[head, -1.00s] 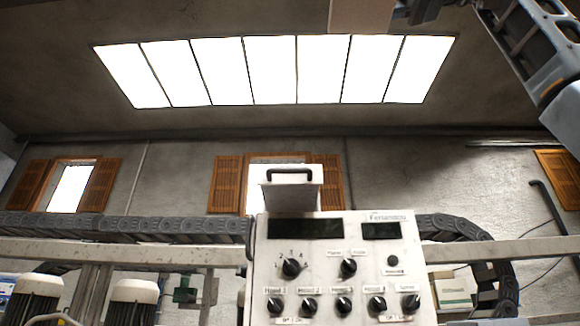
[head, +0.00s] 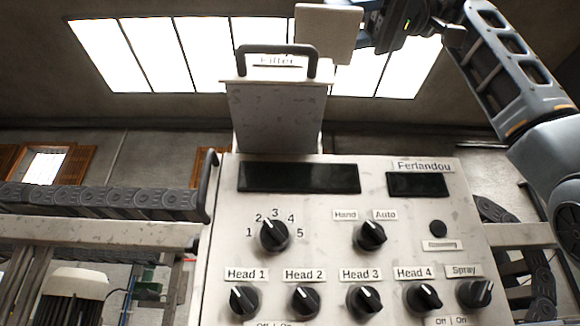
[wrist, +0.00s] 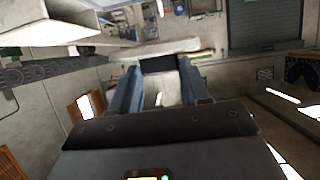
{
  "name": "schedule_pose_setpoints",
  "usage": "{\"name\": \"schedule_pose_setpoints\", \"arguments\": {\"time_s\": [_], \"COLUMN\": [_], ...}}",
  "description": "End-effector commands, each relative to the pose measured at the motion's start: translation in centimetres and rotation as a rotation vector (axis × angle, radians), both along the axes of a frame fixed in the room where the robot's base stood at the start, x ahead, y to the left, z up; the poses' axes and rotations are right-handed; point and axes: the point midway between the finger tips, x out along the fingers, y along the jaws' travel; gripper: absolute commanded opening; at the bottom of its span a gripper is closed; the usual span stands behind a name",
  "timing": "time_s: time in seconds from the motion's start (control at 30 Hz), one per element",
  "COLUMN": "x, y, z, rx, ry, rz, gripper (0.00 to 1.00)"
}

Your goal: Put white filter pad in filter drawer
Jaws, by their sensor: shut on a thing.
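The white filter pad (head: 326,40) is a pale, flat block at the top of the head view. My gripper (head: 368,30) is shut on its right side and holds it in the air. In the picture the pad is just up and right of the drawer's handle; a gap in depth cannot be judged. In the wrist view, my gripper's two blue fingers (wrist: 157,85) point away from the camera. The drawer's inside is hidden.
The control panel (head: 330,215), with several black knobs and two dark displays, fills the lower middle. Dark cable chains (head: 100,200) and a pale rail (head: 90,232) run beside it. Bright skylight windows (head: 200,55) are overhead. The air around the pad looks clear.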

Motion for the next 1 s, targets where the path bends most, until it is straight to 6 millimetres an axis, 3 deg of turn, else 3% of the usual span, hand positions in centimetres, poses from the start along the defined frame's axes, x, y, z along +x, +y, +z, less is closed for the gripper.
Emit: {"name": "schedule_pose_setpoints", "arguments": {"time_s": [0.2,0.4,0.57,0.8,1.0], "x": [3.0,4.7,5.1,5.1,5.0], "y": [3.6,5.6,6.0,6.0,6.0], "z": [-2.7,-4.3,-5.2,-8.3,-8.7], "rx": [0.000,0.000,0.001,0.000,0.001], "ry": [0.003,0.001,0.000,0.000,-0.001], "rz": [0.001,0.000,-0.001,0.000,0.000], "gripper": [0.16,0.16,0.16,0.16,0.16]}}
